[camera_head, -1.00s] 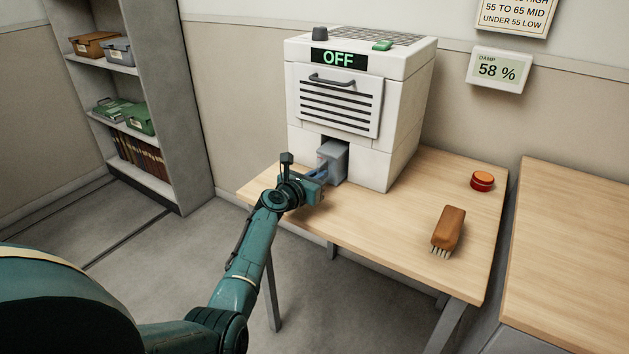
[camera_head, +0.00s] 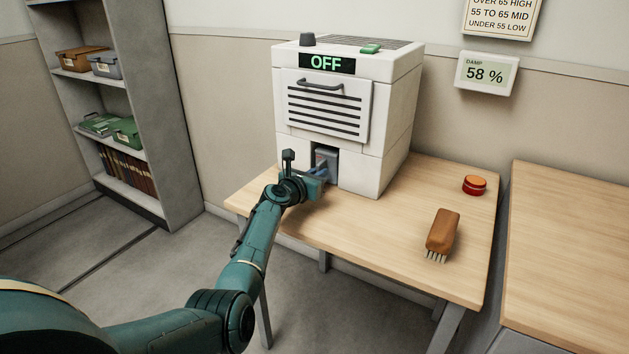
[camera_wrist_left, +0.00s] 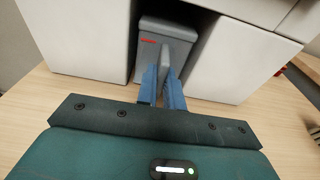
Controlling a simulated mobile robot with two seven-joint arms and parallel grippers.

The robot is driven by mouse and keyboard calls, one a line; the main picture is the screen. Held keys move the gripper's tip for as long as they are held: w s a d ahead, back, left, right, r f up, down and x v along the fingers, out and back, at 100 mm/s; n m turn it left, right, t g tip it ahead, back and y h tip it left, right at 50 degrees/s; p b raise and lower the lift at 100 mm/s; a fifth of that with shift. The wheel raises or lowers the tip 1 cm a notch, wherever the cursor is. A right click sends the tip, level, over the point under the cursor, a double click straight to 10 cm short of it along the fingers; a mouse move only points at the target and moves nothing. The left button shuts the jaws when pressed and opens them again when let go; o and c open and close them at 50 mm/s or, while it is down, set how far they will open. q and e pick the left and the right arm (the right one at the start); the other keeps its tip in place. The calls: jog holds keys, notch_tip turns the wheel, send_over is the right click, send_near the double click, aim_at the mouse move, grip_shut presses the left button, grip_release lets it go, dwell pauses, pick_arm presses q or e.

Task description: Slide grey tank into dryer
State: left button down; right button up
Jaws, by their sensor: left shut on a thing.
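The white dryer (camera_head: 345,110) stands on the wooden table, its display reading OFF. The grey tank (camera_head: 327,159) sits mostly inside the opening low in the dryer's front. In the left wrist view the tank (camera_wrist_left: 165,50) shows its front face with a red mark and a grey handle, between the white walls of the opening. My left gripper (camera_head: 322,175) is at the opening, its blue fingers (camera_wrist_left: 163,85) shut on the tank's handle. The back of the tank is hidden inside the dryer. My right gripper is not in view.
A brown brush (camera_head: 442,232) and a red round item (camera_head: 474,185) lie on the table (camera_head: 380,220) right of the dryer. A damp meter (camera_head: 486,74) on the wall reads 58 %. A shelf (camera_head: 150,110) with boxes stands at the left. A second table (camera_head: 565,250) is at the right.

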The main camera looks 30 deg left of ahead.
pick_arm(q)
jog(key=shift+w, duration=0.3)
jog(key=shift+r, duration=0.1)
jog(key=c, duration=1.6)
grip_release()
jog(key=o, duration=0.4)
jog(key=shift+o, duration=0.2)
